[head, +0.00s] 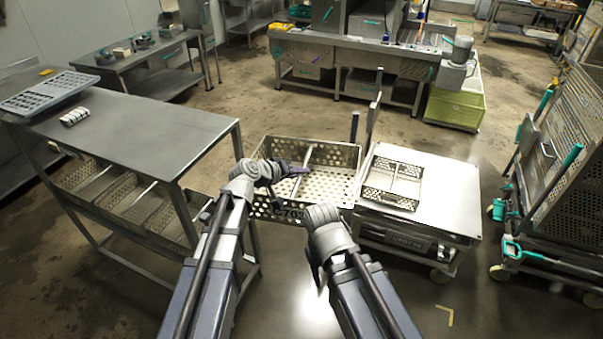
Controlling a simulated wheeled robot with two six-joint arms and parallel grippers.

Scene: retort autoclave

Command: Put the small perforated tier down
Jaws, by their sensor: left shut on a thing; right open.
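The small perforated tier (333,189) is an open metal basket with holed walls and floor and a bar (314,155) across its middle. It hangs between the steel table and the low cart, roughly level, with dark lettering on its near wall. My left gripper (300,170), with dark fingers, is shut at this bar, over the inside of the tier. I cannot tell whether anything under the tier supports it. My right gripper (322,211) is open at the tier's near right corner; its fingers are mostly hidden behind its wrist.
A low steel cart (450,195) at the right bears another perforated tier (392,200); its right side is bare. The steel table (150,125) at the left has a grey grid tray (48,92) on top and several baskets below. A perforated rack (560,170) stands far right.

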